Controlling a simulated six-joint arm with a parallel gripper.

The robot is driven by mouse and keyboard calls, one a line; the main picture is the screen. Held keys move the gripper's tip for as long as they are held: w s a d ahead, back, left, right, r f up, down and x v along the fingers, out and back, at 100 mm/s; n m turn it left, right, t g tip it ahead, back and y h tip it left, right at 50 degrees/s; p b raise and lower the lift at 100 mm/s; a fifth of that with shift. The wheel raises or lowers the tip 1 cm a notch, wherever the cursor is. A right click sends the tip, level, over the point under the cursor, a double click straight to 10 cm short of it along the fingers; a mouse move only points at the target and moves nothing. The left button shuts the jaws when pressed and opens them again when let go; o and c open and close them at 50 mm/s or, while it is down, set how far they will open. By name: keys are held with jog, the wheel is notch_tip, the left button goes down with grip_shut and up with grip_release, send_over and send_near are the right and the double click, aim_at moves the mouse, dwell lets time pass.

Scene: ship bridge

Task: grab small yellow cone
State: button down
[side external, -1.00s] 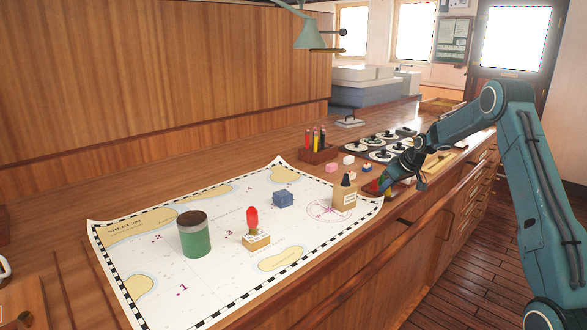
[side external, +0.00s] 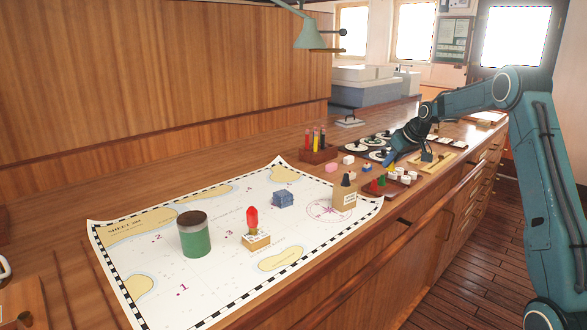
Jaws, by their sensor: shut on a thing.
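My gripper (side external: 389,161) is above the wooden counter, behind a small tray of pieces (side external: 398,193). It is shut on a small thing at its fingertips. A speck of yellow there looks like the small yellow cone (side external: 391,167), but it is too small to see clearly. A green cone (side external: 382,180) and a red cone (side external: 375,185) stand on the tray below, to the left of several white pieces (side external: 403,173). The gripper is apart from these cones.
A pencil holder (side external: 318,152) and dark panels with round white discs (side external: 365,153) stand farther back.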

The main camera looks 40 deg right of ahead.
notch_tip(320, 180, up, 11)
jog(key=shift+r, duration=0.2)
dwell(0.7)
